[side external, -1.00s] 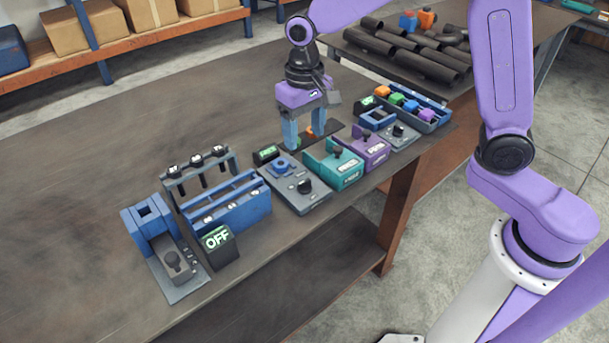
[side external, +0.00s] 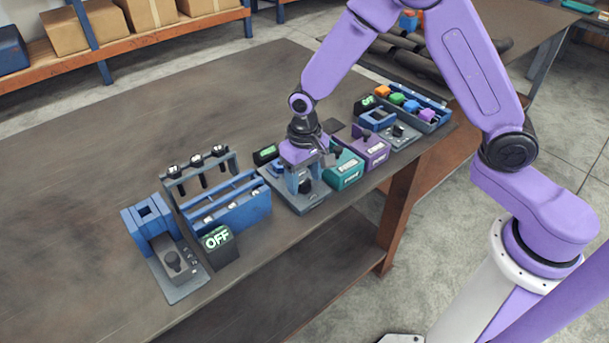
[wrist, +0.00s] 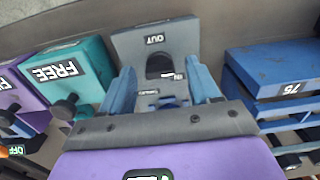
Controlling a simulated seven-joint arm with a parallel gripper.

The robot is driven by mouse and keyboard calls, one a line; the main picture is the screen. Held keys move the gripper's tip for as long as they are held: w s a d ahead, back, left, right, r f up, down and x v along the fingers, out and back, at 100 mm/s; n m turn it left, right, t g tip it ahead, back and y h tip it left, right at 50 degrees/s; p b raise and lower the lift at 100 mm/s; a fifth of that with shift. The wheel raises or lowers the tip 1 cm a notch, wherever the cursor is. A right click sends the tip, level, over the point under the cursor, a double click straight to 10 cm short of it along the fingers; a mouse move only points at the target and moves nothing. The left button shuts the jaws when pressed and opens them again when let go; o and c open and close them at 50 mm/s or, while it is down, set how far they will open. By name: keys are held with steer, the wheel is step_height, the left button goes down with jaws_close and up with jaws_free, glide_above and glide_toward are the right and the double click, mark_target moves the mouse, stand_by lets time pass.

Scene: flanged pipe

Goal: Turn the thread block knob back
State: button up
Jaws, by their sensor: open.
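The thread block, a grey plate (side external: 312,207) with a black knob (side external: 305,186), sits near the table's front edge in the side view. In the wrist view the grey block (wrist: 185,40) shows an "OUT" label, with the dark knob (wrist: 160,66) below it. My gripper (side external: 304,188) is open, pointing down over the knob end of the block. In the wrist view my blue fingers (wrist: 163,88) stand apart, with the knob in line with the gap between them. I cannot tell whether either finger touches the knob. My gripper hides part of the block.
A teal block (side external: 345,170) marked FREE in the wrist view and a purple block (side external: 370,152) stand close on the right. A blue rack (side external: 230,208) stands on the left. A small dark display (side external: 265,154) is behind. The back of the table is clear.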

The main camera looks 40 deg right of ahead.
steer(key=shift+c, duration=0.3)
steer(key=c, duration=1)
steer(key=n, duration=0.5)
steer(key=shift+n, duration=2.4)
steer(key=o, duration=1.1)
steer(key=shift+c, duration=0.2)
